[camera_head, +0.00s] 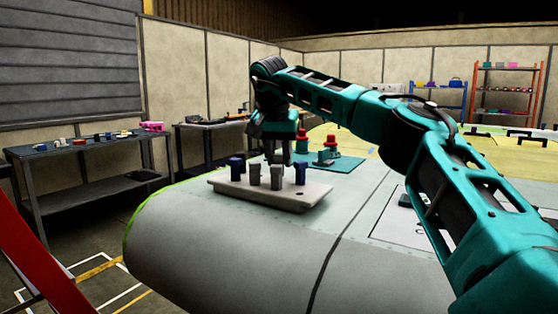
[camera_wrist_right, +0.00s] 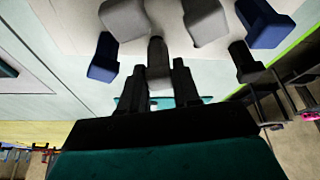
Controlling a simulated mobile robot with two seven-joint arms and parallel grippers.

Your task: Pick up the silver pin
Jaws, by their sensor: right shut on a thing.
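A pale block (camera_head: 300,201) with several blue and grey pins standing in it sits on the grey wing surface. My right gripper (camera_head: 286,156) is over the back of the block, pointing down. In the right wrist view my right gripper (camera_wrist_right: 160,88) is shut on a dark silver pin (camera_wrist_right: 157,60), which is between its two fingers. Whether the pin is clear of the block I cannot tell. Two lighter grey pins (camera_wrist_right: 205,20), a dark pin (camera_wrist_right: 245,62) and two blue pins (camera_wrist_right: 103,57) stand around it. My left gripper is out of view.
Behind the block, red-topped pieces (camera_head: 330,142) stand on a teal mat (camera_head: 345,165). A workbench (camera_head: 75,150) with small items is at the left. A red frame (camera_head: 30,255) stands at the lower left. The wing's front surface is clear.

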